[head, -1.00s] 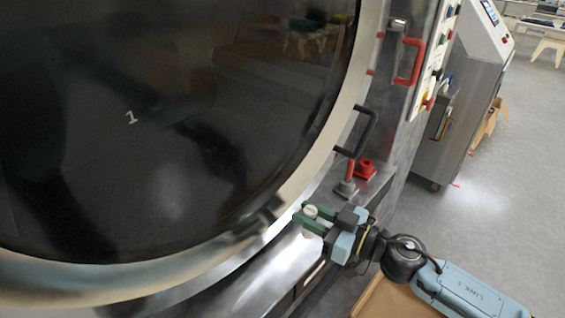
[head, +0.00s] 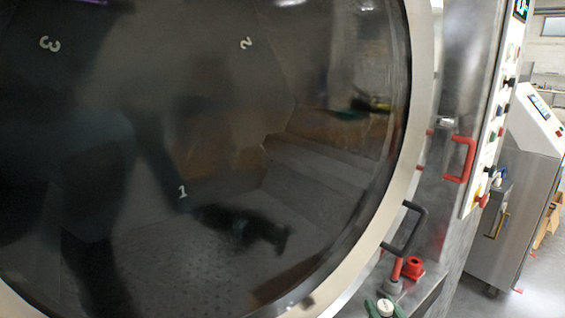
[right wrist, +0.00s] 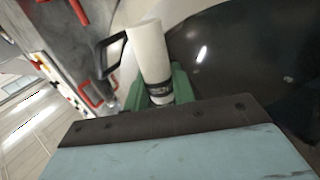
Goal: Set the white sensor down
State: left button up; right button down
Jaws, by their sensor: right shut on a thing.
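The white sensor (right wrist: 150,45) is a white cylinder with a dark printed label near its lower end. In the right wrist view it stands up between the green fingers of my right gripper (right wrist: 157,88), which is shut on it. In the head view only the sensor's round white top (head: 385,307) and the green fingertips of my right gripper (head: 384,310) show at the bottom edge. They are just below a grey fitting on the washer's ledge. Whether the sensor touches any surface is hidden. My left gripper is out of view.
The washer's large round dark door (head: 230,150) with a pale rim (head: 425,90) fills the left. A black handle (head: 408,228), a red handle (head: 462,160) and a red fitting (head: 413,267) are near my right gripper. A steel cabinet (head: 515,205) stands at the right.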

jog(key=d+m+h, duration=0.1)
jog(key=s+d+h, duration=0.1)
jog(key=shift+s+d+f+m+h, duration=0.2)
jog(key=shift+d+f+m+h, duration=0.1)
jog(key=shift+f+m+h, duration=0.1)
dwell(0.4)
